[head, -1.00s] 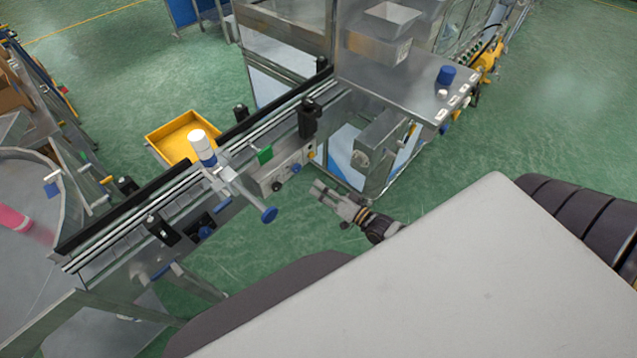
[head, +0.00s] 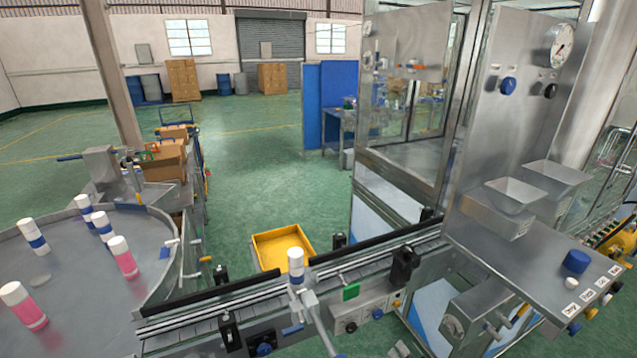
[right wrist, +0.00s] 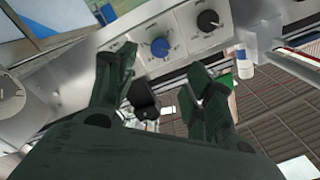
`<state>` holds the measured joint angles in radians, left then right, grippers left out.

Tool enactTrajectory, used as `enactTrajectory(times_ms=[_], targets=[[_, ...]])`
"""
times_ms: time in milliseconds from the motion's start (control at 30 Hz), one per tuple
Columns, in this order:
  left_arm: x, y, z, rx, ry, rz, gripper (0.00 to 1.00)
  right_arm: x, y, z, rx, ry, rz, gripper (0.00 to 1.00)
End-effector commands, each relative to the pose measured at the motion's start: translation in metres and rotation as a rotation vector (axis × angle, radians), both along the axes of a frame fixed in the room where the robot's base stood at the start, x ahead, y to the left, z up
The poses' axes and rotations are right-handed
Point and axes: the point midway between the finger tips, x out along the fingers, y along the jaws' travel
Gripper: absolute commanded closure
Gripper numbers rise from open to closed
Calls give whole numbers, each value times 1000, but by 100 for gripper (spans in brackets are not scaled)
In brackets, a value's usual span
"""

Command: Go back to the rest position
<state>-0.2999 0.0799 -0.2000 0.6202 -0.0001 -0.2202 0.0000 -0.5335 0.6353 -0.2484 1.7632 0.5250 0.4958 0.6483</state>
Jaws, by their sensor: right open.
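My right gripper shows in the right wrist view (right wrist: 165,75). Its two dark fingers are spread apart with nothing held between them. Beyond the fingers is the conveyor's control panel (right wrist: 180,35) with a blue knob and black knobs, and the fingers look apart from it. My left gripper is in neither current view.
A conveyor (head: 215,304) crosses the front, with a white-capped can (head: 296,266) at it. A round table (head: 60,265) with several cans stands left, a steel machine (head: 520,130) right. A yellow tray (head: 283,248) lies behind the conveyor. Green floor (head: 255,170) is open beyond.

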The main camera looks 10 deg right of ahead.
Motion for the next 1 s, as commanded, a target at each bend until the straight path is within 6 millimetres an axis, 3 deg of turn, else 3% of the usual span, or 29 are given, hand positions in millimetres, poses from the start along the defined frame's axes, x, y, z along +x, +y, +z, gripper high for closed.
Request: enactTrajectory(times_ms=[167,367,667,1000], targets=[[0,0,0,0,0,0,60,0,0,-6,-81,3,3,47],[0,-1,0,-1,0,0,60,-4,3,-32,-270,53,38,47],[1,-1,0,-1,-1,0,60,-36,-37,-124,-605,224,98,47],[1,-1,0,-1,-1,0,60,-110,-112,-239,-925,484,178,47]])
